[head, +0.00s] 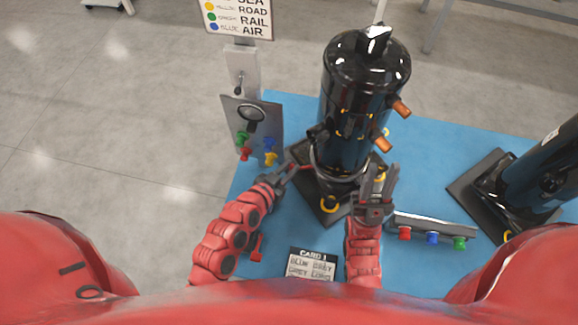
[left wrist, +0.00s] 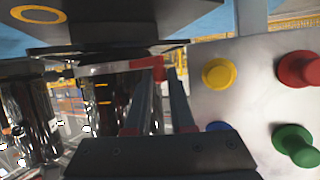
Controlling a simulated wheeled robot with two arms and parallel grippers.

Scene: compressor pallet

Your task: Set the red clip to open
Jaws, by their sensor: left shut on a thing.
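The tall black compressor (head: 365,110) stands upright on a dark base plate on the blue pallet (head: 300,110). A grey band runs around its lower body. The red clip (left wrist: 148,68) shows on this band in the left wrist view, at my left fingertips. My left gripper (head: 288,172) is at the left side of the band; its two fingers (left wrist: 160,85) are closed in on the clip. My fingers partly hide the clip, so its exact setting cannot be told. My right gripper (head: 378,182) is open and empty, just right of the compressor's foot.
A grey panel (head: 265,120) with coloured knobs stands close left of the compressor; its yellow knob (left wrist: 219,74) is near my left fingers. A rail with coloured knobs (head: 432,222) lies at right. A second black compressor (head: 540,175) stands further right. A card (head: 312,264) lies in front.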

